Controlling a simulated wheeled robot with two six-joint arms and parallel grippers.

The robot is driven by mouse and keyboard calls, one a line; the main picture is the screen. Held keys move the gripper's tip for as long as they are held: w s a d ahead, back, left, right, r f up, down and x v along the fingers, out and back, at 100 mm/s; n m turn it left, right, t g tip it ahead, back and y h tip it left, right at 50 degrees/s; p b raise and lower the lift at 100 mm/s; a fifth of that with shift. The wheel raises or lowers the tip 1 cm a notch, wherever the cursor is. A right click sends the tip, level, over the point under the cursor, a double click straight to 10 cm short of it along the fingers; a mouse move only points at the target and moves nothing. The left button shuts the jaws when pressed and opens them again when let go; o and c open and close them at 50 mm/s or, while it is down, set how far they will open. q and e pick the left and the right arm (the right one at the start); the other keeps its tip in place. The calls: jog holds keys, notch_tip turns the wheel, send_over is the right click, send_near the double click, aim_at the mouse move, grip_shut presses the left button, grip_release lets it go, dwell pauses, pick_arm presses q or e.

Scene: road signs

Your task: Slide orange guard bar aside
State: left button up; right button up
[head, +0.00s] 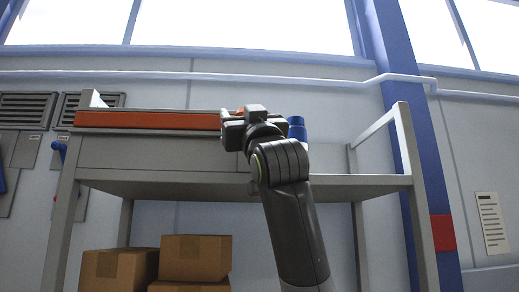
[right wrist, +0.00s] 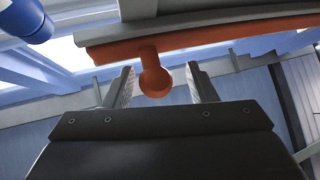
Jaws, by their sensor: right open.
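The orange guard bar (head: 150,119) lies level along the front of the shelf's upper deck, from the left post to my right gripper (head: 232,128). In the right wrist view the bar (right wrist: 210,38) runs across the top, with an orange knob (right wrist: 154,80) on a short stem. My right gripper (right wrist: 160,76) is open, with one finger on each side of the knob. A gap shows on both sides, so the fingers do not appear to press it. In the head view the gripper hides the knob and the bar's right end. My left gripper is not in view.
The grey shelf (head: 150,181) has cardboard boxes (head: 195,257) below it. A blue object (head: 297,128) stands on the deck just behind my right gripper. The deck (head: 360,182) to its right looks clear up to the right post (head: 415,190).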

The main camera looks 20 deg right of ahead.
jog(key=b+v, duration=0.8)
jog(key=v, duration=0.6)
jog(key=shift+s+f, duration=0.25)
jog(key=shift+f, duration=0.1)
jog(key=shift+a, duration=0.1)
